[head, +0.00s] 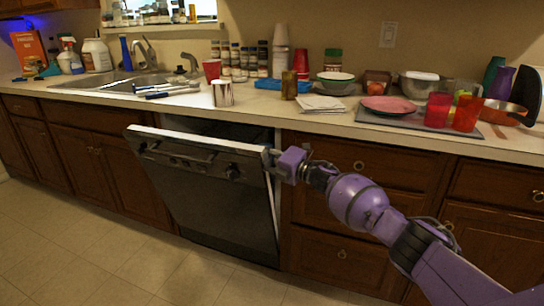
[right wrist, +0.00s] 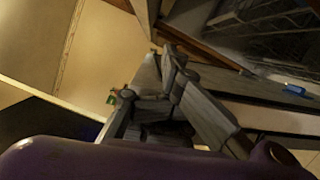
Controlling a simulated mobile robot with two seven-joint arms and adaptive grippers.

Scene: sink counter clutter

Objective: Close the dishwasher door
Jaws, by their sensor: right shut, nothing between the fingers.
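The dishwasher door (head: 215,205) is dark with a pale top edge. It stands partly open in the head view, its top tilted out from the counter and its bottom near the floor. My right gripper (head: 271,158) is at the door's upper right corner, with its fingers shut and empty. Whether they touch the door is not clear. In the right wrist view the shut fingers (right wrist: 172,70) point toward the gap beside the dishwasher interior, where a dark rack (right wrist: 245,20) shows. My left gripper is not in view.
The counter (head: 310,120) above is cluttered with cups, jars, bowls and a tray (head: 435,121). The sink (head: 120,83) is at the left. Wooden drawers (head: 335,205) stand right of the dishwasher. The tiled floor (head: 100,250) in front is clear.

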